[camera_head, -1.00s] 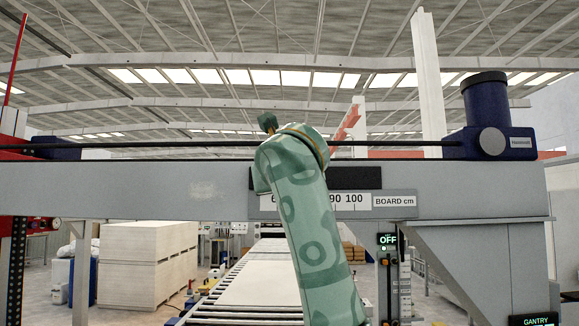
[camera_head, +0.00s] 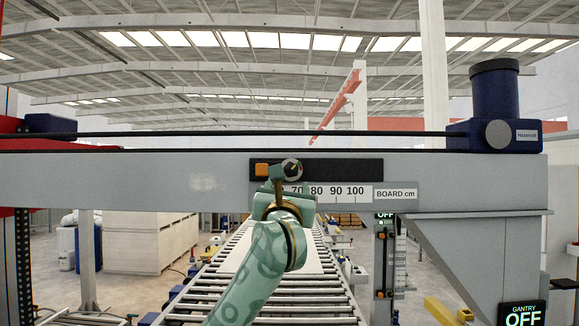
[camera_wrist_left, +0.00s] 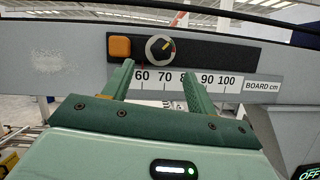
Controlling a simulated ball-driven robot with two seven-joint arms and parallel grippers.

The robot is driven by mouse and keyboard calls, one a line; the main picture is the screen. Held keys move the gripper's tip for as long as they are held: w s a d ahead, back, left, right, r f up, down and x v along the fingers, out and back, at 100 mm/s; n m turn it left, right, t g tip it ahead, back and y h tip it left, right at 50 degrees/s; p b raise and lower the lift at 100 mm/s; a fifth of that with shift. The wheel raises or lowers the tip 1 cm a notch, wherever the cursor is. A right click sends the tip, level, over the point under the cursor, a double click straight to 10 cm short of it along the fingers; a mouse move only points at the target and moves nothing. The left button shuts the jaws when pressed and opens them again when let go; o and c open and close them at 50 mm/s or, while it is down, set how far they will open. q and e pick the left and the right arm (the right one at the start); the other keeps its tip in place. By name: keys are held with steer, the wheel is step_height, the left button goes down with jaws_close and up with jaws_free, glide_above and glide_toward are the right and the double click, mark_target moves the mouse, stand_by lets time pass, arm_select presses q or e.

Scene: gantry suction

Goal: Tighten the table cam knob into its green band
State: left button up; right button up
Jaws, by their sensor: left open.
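A round knob (camera_head: 291,168) with a pale rim and dark face sits on a black panel on the grey gantry beam. In the left wrist view the knob (camera_wrist_left: 160,48) shows a yellow pointer and a red mark. No green band can be made out, and no label shows whether this is the table cam knob. My left gripper (camera_head: 277,182) is in front of the beam, just below the knob. In the left wrist view its two green fingers (camera_wrist_left: 157,75) are apart and empty, with the knob beyond and above their tips. My right gripper is not in view.
An orange block (camera_wrist_left: 120,47) is left of the knob. A scale marked BOARD cm (camera_head: 395,194) runs below the panel. A blue motor housing (camera_head: 495,105) stands at the beam's right end. A roller conveyor (camera_head: 300,300) lies beyond and below. A display (camera_head: 523,315) reads GANTRY OFF.

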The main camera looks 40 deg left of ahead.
mark_target(291, 171)
arm_select(q)
steer(key=p+x, duration=0.2)
steer(key=x, duration=0.5)
steer(key=shift+w+d+r, duration=0.1)
steer(key=shift+d+r, duration=0.05)
steer(key=shift+r, duration=0.05)
steer(key=shift+w+a+r+p, duration=0.1)
steer(key=shift+w+a+p, duration=0.2)
steer(key=shift+w+a, duration=0.15)
steer(key=shift+d, duration=0.1)
